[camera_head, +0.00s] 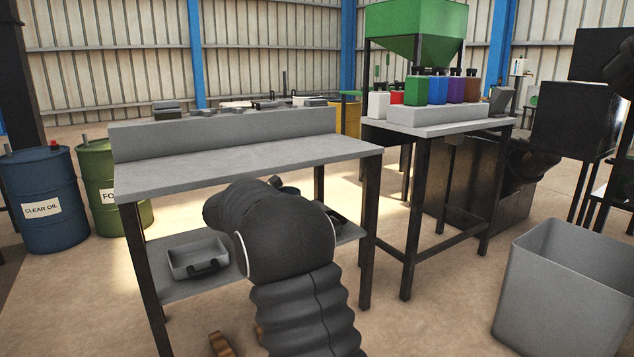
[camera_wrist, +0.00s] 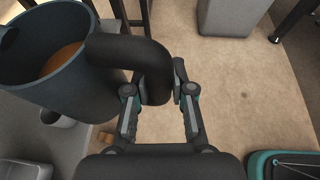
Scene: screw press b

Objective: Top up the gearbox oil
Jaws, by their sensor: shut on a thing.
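In the wrist view, my gripper (camera_wrist: 158,92) is shut on the thick black handle (camera_wrist: 140,52) of a dark grey jug (camera_wrist: 88,92). The jug is open at the top and holds brown liquid (camera_wrist: 65,60). It hangs on the left side of the jaws. A blue drum (camera_head: 44,205) labelled "CLEAR OIL" stands at the left. A green drum (camera_head: 97,165) with a partly hidden label stands beside it. I cannot make out the gearbox in either view.
A grey workbench (camera_head: 240,160) with a lower shelf holding a grey tray (camera_head: 196,263) stands close ahead. A second table (camera_head: 430,131) carries several coloured containers. A large grey bin (camera_head: 560,295) stands at the right. Open floor (camera_head: 440,315) lies between bench and bin.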

